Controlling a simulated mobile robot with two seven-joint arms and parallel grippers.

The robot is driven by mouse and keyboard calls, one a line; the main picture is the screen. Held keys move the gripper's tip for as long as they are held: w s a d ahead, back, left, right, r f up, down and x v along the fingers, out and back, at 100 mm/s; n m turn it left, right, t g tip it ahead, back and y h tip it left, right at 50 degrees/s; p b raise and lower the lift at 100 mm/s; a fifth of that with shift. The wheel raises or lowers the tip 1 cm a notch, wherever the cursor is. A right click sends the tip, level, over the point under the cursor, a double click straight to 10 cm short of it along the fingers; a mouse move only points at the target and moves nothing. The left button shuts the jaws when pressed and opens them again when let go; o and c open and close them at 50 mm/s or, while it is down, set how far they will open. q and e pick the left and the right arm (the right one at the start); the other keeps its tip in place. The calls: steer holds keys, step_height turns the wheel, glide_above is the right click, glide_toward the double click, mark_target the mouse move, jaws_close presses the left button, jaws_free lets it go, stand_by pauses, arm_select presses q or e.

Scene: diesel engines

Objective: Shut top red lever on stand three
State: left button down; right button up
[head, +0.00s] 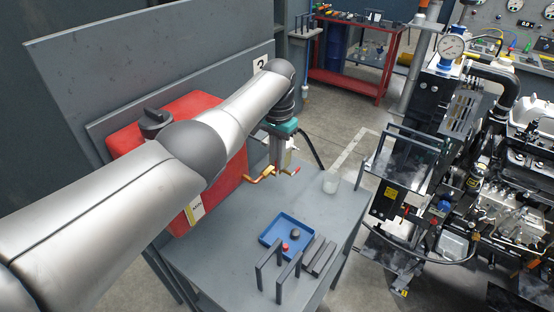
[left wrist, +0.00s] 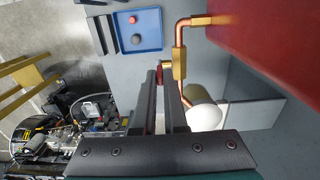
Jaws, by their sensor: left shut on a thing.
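The red lever (left wrist: 160,74) shows as a small dark red piece at my left fingertips in the left wrist view, next to a brass valve body on a copper pipe (left wrist: 179,40). In the head view the copper and brass fitting (head: 262,176) comes out of the red tank (head: 223,172), and a bit of red shows at its right end. My left gripper (head: 276,160) reaches down to this fitting and is shut on the red lever; its fingers (left wrist: 161,82) hide part of it. My right gripper is not in view.
A blue tray (head: 270,238) with a red and a dark knob lies on the grey stand top (head: 220,257). Dark upright handles (head: 278,272) stand at its front. An engine (head: 500,170) stands at right.

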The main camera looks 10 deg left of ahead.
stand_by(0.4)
arm_select(q)
steer(key=c, duration=1.2)
jaws_free()
steer(key=shift+f, duration=0.1)
steer(key=shift+c, duration=0.2)
step_height(320, 180, up, 15)
steer(key=shift+w+b, duration=0.15)
steer(key=shift+b, duration=0.15)
steer(key=shift+d, duration=0.1)
